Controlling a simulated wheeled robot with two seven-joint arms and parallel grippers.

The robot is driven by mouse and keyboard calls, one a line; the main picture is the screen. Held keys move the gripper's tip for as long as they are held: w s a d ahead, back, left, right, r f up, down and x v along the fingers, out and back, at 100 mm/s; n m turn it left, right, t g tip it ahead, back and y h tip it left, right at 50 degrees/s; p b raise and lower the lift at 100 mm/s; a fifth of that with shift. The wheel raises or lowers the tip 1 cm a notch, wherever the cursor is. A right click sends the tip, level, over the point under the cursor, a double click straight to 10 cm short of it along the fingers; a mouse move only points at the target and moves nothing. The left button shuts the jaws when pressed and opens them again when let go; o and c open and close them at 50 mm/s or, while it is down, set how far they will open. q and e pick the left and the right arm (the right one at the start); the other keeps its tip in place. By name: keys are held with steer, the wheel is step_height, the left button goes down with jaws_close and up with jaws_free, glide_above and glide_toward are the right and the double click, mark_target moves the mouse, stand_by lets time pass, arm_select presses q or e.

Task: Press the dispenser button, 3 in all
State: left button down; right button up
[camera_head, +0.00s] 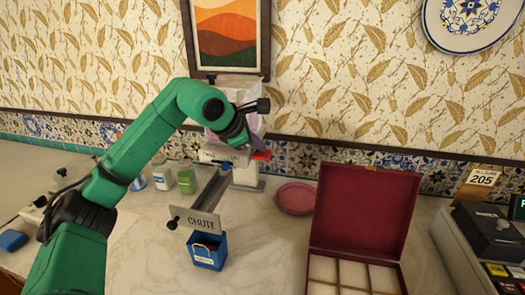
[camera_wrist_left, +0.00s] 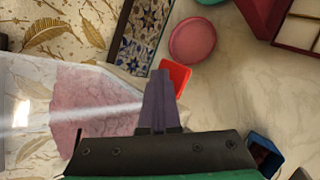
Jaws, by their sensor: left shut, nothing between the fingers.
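The dispenser has a clear hopper (camera_head: 235,85), mostly behind my left arm. In the left wrist view the hopper (camera_wrist_left: 90,112) holds pink contents. A red button (camera_head: 263,155) sticks out at the dispenser's right side. My left gripper (camera_head: 259,144) is shut and empty, its tips just above the button. In the left wrist view the closed fingers (camera_wrist_left: 160,75) overlap part of the red button (camera_wrist_left: 178,76); I cannot tell whether they touch it. A sloping chute with a "CHUTE" sign (camera_head: 195,224) leads down toward a blue bin (camera_head: 207,260). My right gripper is out of view.
A pink round dish (camera_head: 295,198) lies right of the dispenser. An open dark red box (camera_head: 360,212) with pale compartments stands farther right. Jars (camera_head: 186,178) stand left of the chute. A register (camera_head: 490,232) is at the right edge. The tiled wall is close behind.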

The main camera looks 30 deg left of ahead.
mark_target(259, 154)
arm_select(q)
steer(key=shift+f+b, duration=0.4)
steer(key=shift+f, duration=0.25)
steer(key=shift+r, duration=0.1)
stand_by(0.5)
steer(key=shift+r+p, duration=1.65)
steer(key=shift+p, duration=0.05)
step_height(259, 154, up, 5)
steer(key=p, duration=0.4)
steer(key=shift+p, duration=0.4)
steer(key=shift+w, duration=0.1)
stand_by(1.1)
